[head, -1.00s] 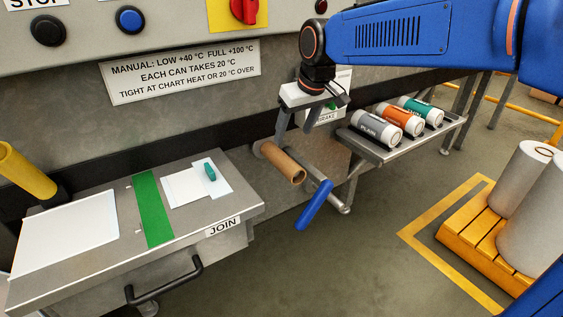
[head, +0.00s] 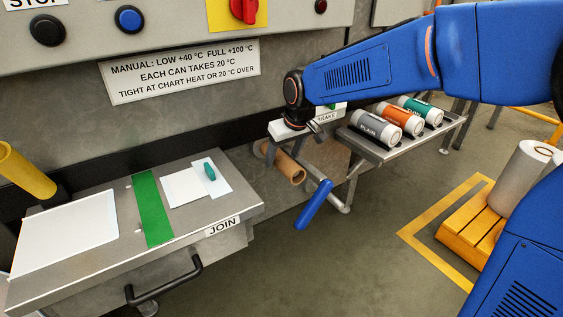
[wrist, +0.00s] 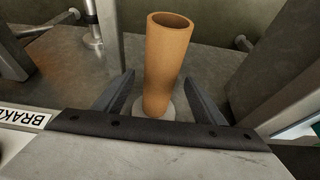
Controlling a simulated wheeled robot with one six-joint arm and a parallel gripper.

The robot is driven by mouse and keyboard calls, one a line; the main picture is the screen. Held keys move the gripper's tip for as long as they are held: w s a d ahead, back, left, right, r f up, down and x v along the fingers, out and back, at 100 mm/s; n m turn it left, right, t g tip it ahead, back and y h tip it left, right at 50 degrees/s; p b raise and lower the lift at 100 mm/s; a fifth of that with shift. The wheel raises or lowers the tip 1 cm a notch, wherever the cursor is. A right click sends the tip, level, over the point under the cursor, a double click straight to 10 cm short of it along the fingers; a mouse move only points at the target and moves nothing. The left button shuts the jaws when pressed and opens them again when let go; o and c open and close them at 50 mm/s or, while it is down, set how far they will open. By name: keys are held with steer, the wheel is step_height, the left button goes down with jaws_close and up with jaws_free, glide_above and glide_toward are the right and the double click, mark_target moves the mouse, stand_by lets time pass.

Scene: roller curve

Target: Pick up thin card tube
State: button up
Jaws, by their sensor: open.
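The thin card tube (head: 291,168) is a brown hollow cylinder jutting out from the machine below the control panel, just right of the JOIN table. In the wrist view, the tube (wrist: 167,60) shows an open end at the top and its other end at a pale round piece (wrist: 168,110). My gripper (wrist: 160,77) is open, with one dark finger on each side of the tube. Gaps show between tube and fingers; I cannot tell the depth exactly. In the head view my gripper is just above the tube and covers part of its surroundings.
A blue handle (head: 314,205) hangs just right of the tube. The JOIN table (head: 105,265) stands at left. A shelf (head: 440,140) with grey, orange and green cans is at right. A yellow pallet (head: 470,236) bears pale rolls. The floor in front is clear.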

steer(key=shift+w+a+f, duration=0.1)
steer(key=shift+w+f, duration=0.05)
steer(key=shift+f, duration=0.25)
steer(key=c, duration=1.2)
steer(key=shift+o, duration=0.2)
steer(key=shift+r, duration=0.25)
